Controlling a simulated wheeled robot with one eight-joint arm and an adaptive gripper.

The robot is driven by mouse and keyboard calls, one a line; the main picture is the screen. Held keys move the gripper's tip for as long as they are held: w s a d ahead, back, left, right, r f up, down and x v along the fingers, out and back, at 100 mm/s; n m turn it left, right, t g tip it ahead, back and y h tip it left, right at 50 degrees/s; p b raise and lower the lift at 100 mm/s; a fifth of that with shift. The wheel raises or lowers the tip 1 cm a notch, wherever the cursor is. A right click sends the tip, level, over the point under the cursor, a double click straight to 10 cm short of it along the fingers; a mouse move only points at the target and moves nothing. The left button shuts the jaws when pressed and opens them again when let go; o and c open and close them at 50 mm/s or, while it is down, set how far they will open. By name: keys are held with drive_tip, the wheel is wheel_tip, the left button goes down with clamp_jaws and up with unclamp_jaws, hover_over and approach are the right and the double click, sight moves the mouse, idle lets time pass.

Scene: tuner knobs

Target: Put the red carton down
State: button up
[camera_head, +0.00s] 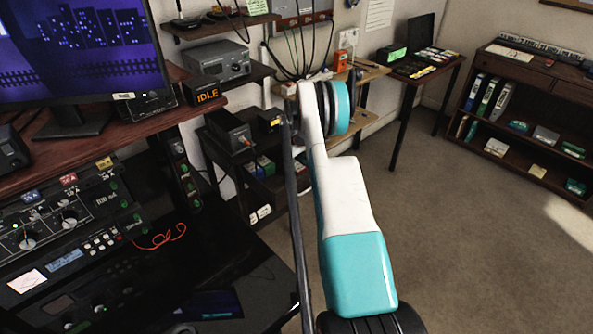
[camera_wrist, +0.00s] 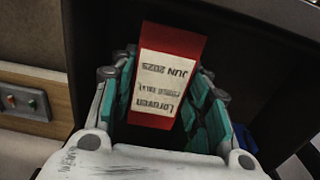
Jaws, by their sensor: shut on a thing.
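The red carton (camera_wrist: 170,75) is in the wrist view, a tall red box with a white label that shows "JUN 2025" and "Loroven" upside down. My gripper (camera_wrist: 167,90) is shut on it, with teal-padded fingers on its left and right sides. A dark surface lies around and beyond the carton; whether the carton touches it cannot be told. In the head view my white and teal arm reaches toward the wall shelves, and hides the gripper and the carton.
A wooden panel with a switch plate (camera_wrist: 25,102) is at the left in the wrist view. In the head view, a black shelf unit (camera_head: 217,137) holds small boxes left of my arm. A desk with a monitor (camera_head: 80,45) is at left. Floor (camera_head: 440,220) at right is clear.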

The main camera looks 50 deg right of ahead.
sight(296, 166)
drive_tip(key=o, duration=1.2)
drive_tip(key=shift+f, duration=0.15)
drive_tip(key=shift+o, duration=0.2)
wheel_tip(296, 166, up, 12)
drive_tip(key=p, duration=0.4)
drive_tip(key=shift+r, duration=0.2)
